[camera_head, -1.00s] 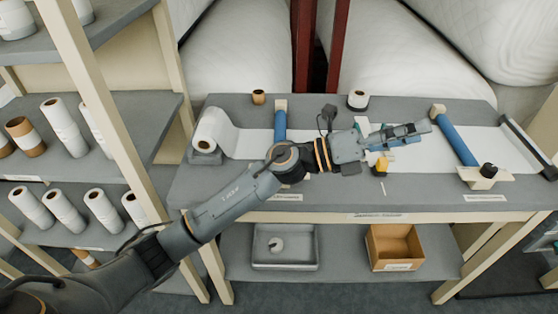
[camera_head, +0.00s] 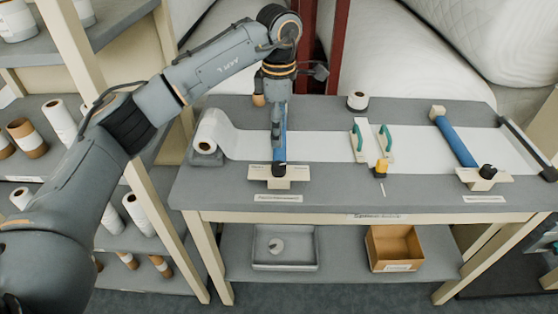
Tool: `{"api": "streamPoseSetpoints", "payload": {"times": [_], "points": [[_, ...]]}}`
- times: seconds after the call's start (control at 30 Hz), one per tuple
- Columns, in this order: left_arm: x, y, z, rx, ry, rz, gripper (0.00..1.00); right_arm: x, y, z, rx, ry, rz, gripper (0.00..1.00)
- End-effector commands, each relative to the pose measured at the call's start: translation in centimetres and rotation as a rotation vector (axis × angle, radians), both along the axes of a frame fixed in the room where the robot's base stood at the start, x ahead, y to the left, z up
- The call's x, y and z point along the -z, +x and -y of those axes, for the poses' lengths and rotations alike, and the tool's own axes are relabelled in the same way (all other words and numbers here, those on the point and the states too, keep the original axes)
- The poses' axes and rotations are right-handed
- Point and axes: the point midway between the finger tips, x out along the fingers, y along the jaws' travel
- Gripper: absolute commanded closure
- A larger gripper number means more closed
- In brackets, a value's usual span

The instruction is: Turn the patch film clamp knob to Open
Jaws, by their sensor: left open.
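A blue roller clamp (camera_head: 283,140) lies across the white film at the left of the bench, with a black knob (camera_head: 279,169) on a cream plate (camera_head: 262,172) at its front end. A second blue roller clamp (camera_head: 456,143) with a black knob (camera_head: 487,171) is at the right. The labels are too small to tell which is the patch film clamp. My left gripper (camera_head: 278,148) points down over the left clamp, just behind its knob, and partly hides the roller. It is open and empty; contact with the knob cannot be told. My right gripper is not in view.
A white film roll (camera_head: 207,132) stands at the bench's left end. Green handles (camera_head: 386,143) and a yellow-topped tool (camera_head: 381,168) are at the middle. A grey tray (camera_head: 286,262) and brown box (camera_head: 394,248) sit below. A shelf with rolls is at left.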

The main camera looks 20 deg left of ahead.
Motion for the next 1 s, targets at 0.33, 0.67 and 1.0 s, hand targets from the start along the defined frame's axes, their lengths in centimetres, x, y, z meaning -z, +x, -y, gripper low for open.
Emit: {"api": "streamPoseSetpoints", "payload": {"times": [0.33,0.67,1.0], "points": [[7.2,-0.1,0.1,0.001,-0.002,-0.004,0.4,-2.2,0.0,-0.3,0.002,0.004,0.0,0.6],[11.0,-0.1,0.1,0.001,-0.003,0.0,0.4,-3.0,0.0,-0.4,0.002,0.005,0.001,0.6],[11.3,0.0,0.1,0.002,-0.004,0.001,0.46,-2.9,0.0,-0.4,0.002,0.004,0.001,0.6]]}}
